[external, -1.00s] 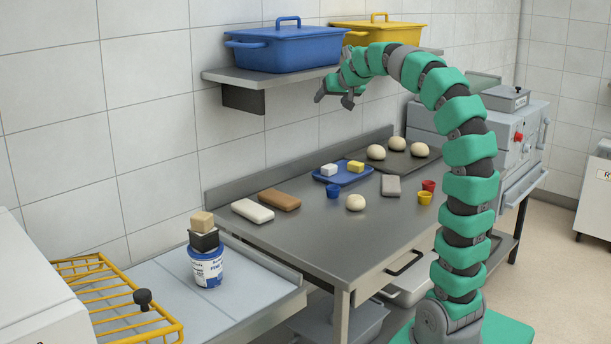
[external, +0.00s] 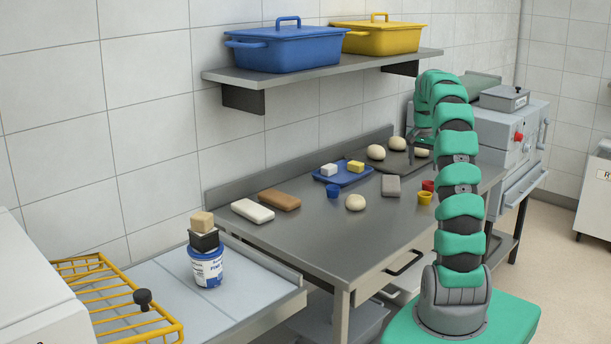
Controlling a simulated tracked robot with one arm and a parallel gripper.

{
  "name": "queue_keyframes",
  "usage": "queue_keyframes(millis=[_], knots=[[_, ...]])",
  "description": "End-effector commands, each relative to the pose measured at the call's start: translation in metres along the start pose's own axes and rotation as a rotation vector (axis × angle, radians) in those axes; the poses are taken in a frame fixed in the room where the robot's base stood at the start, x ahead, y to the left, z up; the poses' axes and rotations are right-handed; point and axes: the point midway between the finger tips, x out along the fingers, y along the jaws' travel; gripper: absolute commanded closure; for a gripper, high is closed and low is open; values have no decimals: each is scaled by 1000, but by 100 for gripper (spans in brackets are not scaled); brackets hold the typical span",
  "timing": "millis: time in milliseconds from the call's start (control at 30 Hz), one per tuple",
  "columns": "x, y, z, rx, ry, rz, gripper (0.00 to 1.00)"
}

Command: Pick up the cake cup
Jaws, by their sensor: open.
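Three small cups stand on the steel table: a blue cup (external: 333,190) near the blue tray, a red cup (external: 428,185) and a yellow cup (external: 425,198) close together at the right. I cannot tell which one is the cake cup. My gripper (external: 412,147) points down above the back right of the table, over or near the dark tray with the dough balls. It is open, holds nothing that I can see, and is apart from the cups. My arm partly hides it.
A blue tray (external: 357,177) holds a white and a yellow block. Dough balls (external: 376,152) sit on a dark tray, another (external: 356,203) on the table. A grey block (external: 391,186) lies near the cups. A shelf (external: 300,78) with lidded bins overhangs the back. The table's front is clear.

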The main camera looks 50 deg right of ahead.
Motion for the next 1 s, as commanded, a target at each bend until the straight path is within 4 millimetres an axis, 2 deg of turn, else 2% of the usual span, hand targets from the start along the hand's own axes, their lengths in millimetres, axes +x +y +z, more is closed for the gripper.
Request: queue_keyframes(millis=[167,500,833,1000], knots=[[13,2,0,4,-5,4,30],[72,3,1,4,-9,5,30],[96,4,-1,3,-4,3,30],[119,10,-3,3,-4,4,30]])
